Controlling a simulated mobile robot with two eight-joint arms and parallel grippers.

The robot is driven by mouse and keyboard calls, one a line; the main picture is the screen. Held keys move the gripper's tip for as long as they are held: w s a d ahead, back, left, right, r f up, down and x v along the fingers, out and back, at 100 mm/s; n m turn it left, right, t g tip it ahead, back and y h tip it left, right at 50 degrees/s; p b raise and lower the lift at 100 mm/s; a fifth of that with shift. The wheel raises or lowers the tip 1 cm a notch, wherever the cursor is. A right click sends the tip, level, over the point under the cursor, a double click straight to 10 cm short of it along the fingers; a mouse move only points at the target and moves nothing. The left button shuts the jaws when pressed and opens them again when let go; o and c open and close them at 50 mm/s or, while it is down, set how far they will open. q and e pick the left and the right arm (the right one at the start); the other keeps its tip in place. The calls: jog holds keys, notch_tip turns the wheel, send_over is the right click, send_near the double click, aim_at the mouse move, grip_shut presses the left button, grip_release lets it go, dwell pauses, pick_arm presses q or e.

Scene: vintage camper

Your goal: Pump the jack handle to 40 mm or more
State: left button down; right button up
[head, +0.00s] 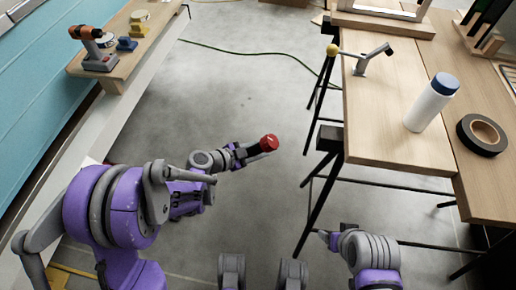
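A small grey lever device stands on the wooden workbench at the upper right. My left gripper (258,149) is over the floor, well left of and nearer than the device. It appears shut on a small red round object (269,143). My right gripper (325,236) is low, in front of the bench and far from the device. Its fingers are too small to tell open or shut.
A white bottle with a blue cap (431,102) and a black tape roll (482,135) stand on the bench (390,145), right of the device. Black trestle legs stand below its left edge. A shelf (121,62) at left holds an orange-grey drill (96,49). The middle floor is clear except for a cable.

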pick_arm(q)
jog(key=shift+s+d+f, duration=0.3)
jog(key=shift+d+f, duration=0.05)
jog(key=c, duration=0.7)
grip_release()
jog(key=shift+c, duration=0.2)
jog(key=shift+o, duration=1.4)
jog(key=shift+w+d, duration=0.15)
jog(key=shift+a+r, duration=0.1)
jog(key=shift+a, duration=0.15)
jog(key=p+v, duration=0.2)
jog(key=v, duration=0.8)
jog(key=shift+a+r, duration=0.15)
